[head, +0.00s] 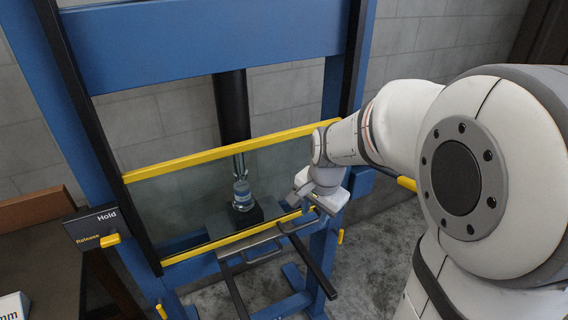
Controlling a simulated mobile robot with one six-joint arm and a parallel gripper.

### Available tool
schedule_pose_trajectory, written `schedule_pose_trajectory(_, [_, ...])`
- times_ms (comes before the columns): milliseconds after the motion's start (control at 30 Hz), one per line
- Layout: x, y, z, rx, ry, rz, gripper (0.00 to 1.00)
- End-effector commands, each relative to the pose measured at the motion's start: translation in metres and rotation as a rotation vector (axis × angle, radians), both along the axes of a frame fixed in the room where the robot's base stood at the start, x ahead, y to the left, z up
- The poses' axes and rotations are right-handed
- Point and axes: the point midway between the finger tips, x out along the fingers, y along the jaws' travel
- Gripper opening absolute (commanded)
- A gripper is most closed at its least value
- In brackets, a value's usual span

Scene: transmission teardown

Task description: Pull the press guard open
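The press guard is a clear panel (180,205) with a yellow top rail (220,153) and a yellow bottom rail (215,247). It sits between two black upright rails (88,125) on the blue press frame (215,40). A grey bar (262,240) runs along the front of the guard's lower edge. My gripper (303,200) is at the guard's lower right, close to the yellow bottom rail and the right end of the grey bar. The wrist hides part of that corner. I cannot tell whether the fingers touch or grip anything.
A dark press column (232,105) and a small glassy cylindrical part (242,195) show behind the guard. A Hold/Release box (92,226) with a yellow lever (110,240) is at the left. Dark bars project forward below the guard. Concrete floor (380,250) is clear at the right.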

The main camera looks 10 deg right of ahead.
Motion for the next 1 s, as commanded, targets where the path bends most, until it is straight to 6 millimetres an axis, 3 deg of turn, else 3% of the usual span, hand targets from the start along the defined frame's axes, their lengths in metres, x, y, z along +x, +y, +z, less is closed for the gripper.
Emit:
schedule_pose_trajectory(100, [0.03,-0.002,-0.009,0.042,0.022,-0.19,0.34])
schedule_pose_trajectory(300, [0.053,-0.004,-0.022,0.077,0.033,-0.349,0.34])
schedule_pose_trajectory(733, [0.063,-0.001,-0.082,0.079,0.035,-0.361,0.34])
schedule_pose_trajectory(1000, [0.067,0.0,-0.098,0.08,0.03,-0.362,0.34])
